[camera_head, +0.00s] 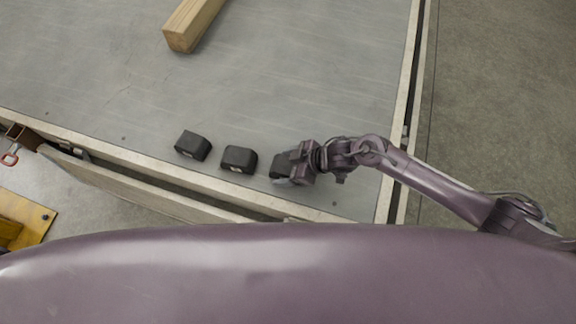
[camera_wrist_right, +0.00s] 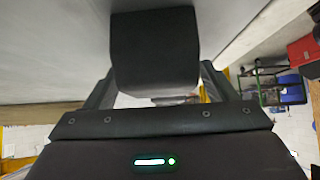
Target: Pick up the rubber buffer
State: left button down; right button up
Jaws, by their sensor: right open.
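Three black rubber buffers sit in a row on the grey trailer bed in the head view: a left one (camera_head: 193,145), a middle one (camera_head: 239,158) and a right one (camera_head: 280,165). My right gripper (camera_head: 287,172) is at the right buffer and hides part of it. In the right wrist view that buffer (camera_wrist_right: 155,50) fills the upper middle, and the open fingers (camera_wrist_right: 158,88) stand to its left and right. I cannot tell whether they touch it. My left gripper is not in view.
A wooden beam (camera_head: 191,24) lies at the top of the trailer bed (camera_head: 300,70). The bed's frame edge (camera_head: 399,110) runs along the right, and a side board (camera_head: 150,188) lies along the front edge. The middle of the bed is clear. A red box (camera_wrist_right: 303,52) shows beyond in the wrist view.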

jog(key=shift+w+a+f, duration=0.15)
jog(key=shift+a+f, duration=0.25)
jog(key=shift+f, duration=0.05)
jog(key=shift+r, duration=0.1)
jog(key=c, duration=1.2)
jog(key=shift+r, duration=0.1)
jog(key=shift+c, duration=0.2)
